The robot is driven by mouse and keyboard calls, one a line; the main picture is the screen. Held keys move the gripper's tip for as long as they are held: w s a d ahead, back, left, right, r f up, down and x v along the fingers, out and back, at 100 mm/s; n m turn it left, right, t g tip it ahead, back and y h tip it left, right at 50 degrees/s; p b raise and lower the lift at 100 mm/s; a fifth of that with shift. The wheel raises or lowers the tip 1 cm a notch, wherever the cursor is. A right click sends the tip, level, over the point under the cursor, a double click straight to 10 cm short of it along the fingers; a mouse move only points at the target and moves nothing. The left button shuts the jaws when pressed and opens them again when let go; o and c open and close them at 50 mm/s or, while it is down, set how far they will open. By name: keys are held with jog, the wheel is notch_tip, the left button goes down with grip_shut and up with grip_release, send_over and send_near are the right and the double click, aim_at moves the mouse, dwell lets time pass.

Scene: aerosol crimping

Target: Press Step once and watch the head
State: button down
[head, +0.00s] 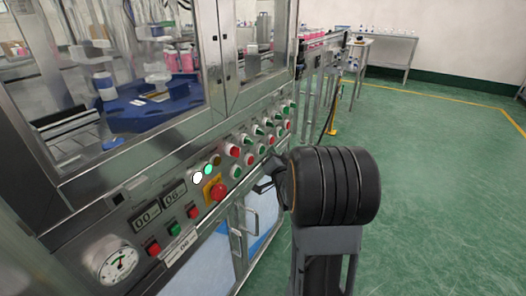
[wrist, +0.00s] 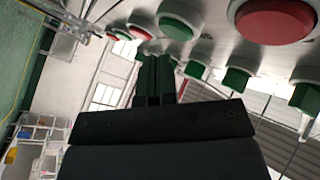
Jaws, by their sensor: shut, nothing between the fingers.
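The machine's control panel (head: 120,205) carries rows of red and green buttons (head: 262,130); their labels are too small to read, so I cannot tell which is Step. My gripper (head: 268,183) is in front of the panel's right part, partly hidden by my dark wrist. In the wrist view my gripper (wrist: 157,62) is shut and empty, its fingers pointing along the button rows. A green button (wrist: 180,25) and a red button (wrist: 275,20) are close by; I cannot tell whether the fingertips touch any button. Behind the glass is a blue rotary table (head: 135,115); the crimping head is not clearly made out.
A red emergency stop (head: 218,191) on a yellow plate, two numeric displays (head: 147,218) and a pressure gauge (head: 118,262) are on the panel. A door handle (head: 250,215) sticks out below. The green floor (head: 430,150) to the right is clear.

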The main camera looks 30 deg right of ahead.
jog(key=shift+s+d, duration=0.4)
jog(key=shift+s, duration=0.35)
jog(key=shift+s+d, duration=0.4)
jog(key=shift+s, duration=0.3)
jog(key=shift+s+d, duration=0.4)
jog(key=shift+s, duration=0.35)
jog(key=s+a+r+n+g+y+p, duration=0.2)
jog(key=a+r+n+g+p, duration=0.45)
jog(key=a+r+p, duration=0.85)
jog(key=s+a+r+n+g+y+p, duration=0.2)
jog(key=s+a+r+g+p, duration=0.2)
jog(key=s+p, duration=0.2)
jog(key=s+a+r+n+g+y+p, duration=0.2)
jog(key=s+a+r+g+p, duration=0.2)
jog(key=s+a+p, duration=0.1)
jog(key=s+p, duration=0.1)
jog(key=s, duration=0.1)
jog(key=shift+s+r+g+p, duration=0.25)
jog(key=shift+s+g+p, duration=0.1)
jog(key=shift+p, duration=0.05)
jog(key=shift+a, duration=0.1)
